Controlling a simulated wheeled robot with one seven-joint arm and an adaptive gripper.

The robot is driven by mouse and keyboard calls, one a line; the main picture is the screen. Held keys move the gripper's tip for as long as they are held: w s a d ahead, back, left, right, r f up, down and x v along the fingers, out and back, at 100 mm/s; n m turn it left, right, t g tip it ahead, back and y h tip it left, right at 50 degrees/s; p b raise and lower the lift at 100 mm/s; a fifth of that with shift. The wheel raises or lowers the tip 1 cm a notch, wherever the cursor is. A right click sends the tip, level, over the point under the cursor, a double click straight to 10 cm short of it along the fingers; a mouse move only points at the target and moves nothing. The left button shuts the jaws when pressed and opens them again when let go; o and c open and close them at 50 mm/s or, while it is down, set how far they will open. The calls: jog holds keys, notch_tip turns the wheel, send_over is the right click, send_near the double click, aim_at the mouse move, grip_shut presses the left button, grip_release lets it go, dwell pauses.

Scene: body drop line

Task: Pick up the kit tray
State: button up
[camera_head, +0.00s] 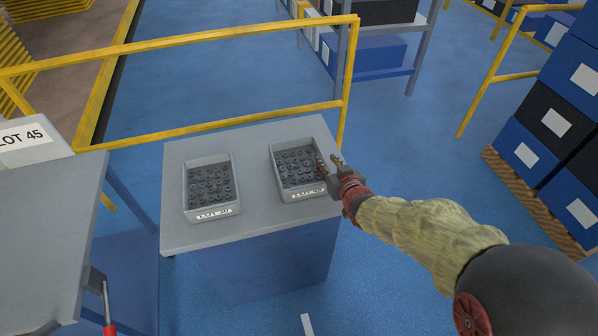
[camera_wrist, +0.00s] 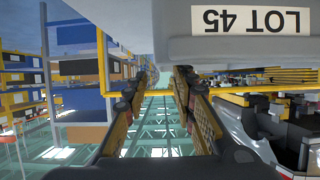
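Two grey kit trays with dark round parts in rows sit on a grey-topped table. The right tray (camera_head: 321,187) has a white label on its front wall. That label reads LOT 45, upside down, in the wrist view, where the grey tray wall (camera_wrist: 170,40) fills the top. The left tray (camera_head: 187,204) has a label that seems to read LOT 30. My gripper (camera_head: 328,164) is at the right tray's right edge, its fingers apart. In the wrist view my gripper (camera_wrist: 160,85) shows a gap between its fingers. I cannot tell whether either finger touches the wall.
The table (camera_head: 240,230) has bare top around both trays. A yellow rail (camera_head: 230,121) runs just behind it. A grey surface (camera_head: 45,240) and a LOT 45 sign (camera_head: 28,138) are at left. Blue and black boxes (camera_head: 555,115) stand on a pallet at right. Blue floor lies between.

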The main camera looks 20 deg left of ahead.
aim_at(323, 157)
jog(key=b+x, duration=0.1)
jog(key=x, duration=0.3)
jog(key=shift+w+f+b, duration=0.1)
jog(key=shift+f+b, duration=0.3)
jog(key=shift+w+a, duration=0.2)
jog(key=shift+w, duration=0.05)
grip_shut()
jog(key=shift+r, duration=0.1)
